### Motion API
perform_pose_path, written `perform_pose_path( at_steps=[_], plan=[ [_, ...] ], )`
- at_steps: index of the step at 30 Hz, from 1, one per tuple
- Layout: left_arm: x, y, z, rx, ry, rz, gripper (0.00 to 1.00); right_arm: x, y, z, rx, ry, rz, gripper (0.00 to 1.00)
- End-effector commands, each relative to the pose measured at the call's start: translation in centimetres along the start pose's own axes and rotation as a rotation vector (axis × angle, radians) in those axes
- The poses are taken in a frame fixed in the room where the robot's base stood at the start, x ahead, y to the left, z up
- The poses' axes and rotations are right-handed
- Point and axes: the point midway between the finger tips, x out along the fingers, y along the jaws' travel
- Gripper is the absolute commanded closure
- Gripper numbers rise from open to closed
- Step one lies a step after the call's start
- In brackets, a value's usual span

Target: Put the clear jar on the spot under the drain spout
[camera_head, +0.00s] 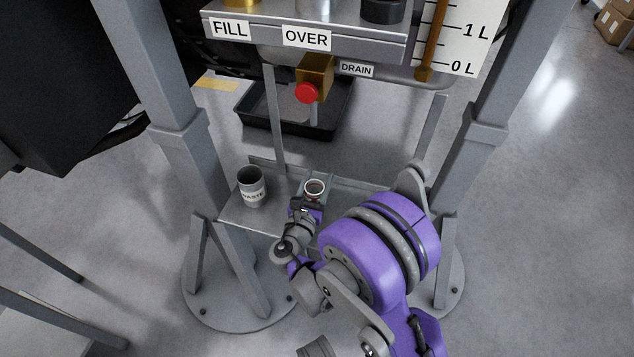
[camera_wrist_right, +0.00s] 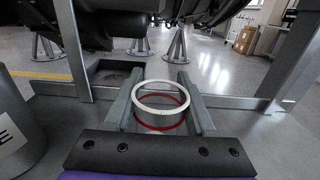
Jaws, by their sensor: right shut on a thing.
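The clear jar (camera_head: 314,186) has a pale rim and a red ring; it also shows in the right wrist view (camera_wrist_right: 161,91). My right gripper (camera_head: 311,199) is shut on it, with one grey finger on each side in the wrist view (camera_wrist_right: 162,108). The jar is upright, over the grey shelf (camera_head: 232,214); I cannot tell whether it touches it. The brass drain valve (camera_head: 317,72) with its red knob is above and behind the jar in the head view, its spout (camera_head: 313,115) pointing down. The marked spot does not show. My left gripper is out of view.
A grey WASTE cup (camera_head: 252,188) stands on the shelf left of the jar, and shows at the wrist view's left edge (camera_wrist_right: 14,135). Thick grey posts (camera_head: 190,165) flank the shelf. A black tray (camera_head: 275,128) lies on the floor behind. The tank's labelled ledge (camera_head: 350,45) overhangs.

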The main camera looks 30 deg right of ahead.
Motion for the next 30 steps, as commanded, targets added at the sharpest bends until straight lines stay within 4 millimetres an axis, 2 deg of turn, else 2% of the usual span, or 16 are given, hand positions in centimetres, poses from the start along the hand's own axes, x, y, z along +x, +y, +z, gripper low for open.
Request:
perform_pose_path(
  at_steps=[1,12,13,17,28,30],
  plan=[
    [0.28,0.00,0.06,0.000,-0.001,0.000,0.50,0.02,0.01,-0.55,0.000,0.000,0.000,0.98],
    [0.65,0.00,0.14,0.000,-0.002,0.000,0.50,0.00,0.00,-0.92,0.000,0.000,0.000,0.98],
    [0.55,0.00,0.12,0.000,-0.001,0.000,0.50,-0.01,-0.01,-0.81,0.000,0.000,0.000,0.39],
    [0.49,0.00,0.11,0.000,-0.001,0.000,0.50,-0.01,-0.01,-0.74,0.000,0.000,0.000,0.16],
    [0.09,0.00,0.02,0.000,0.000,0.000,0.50,-0.02,-0.02,-0.33,0.000,0.000,0.000,0.15],
    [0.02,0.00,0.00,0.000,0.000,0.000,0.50,-0.69,0.10,-0.33,0.001,0.000,0.003,0.15]
  ],
)
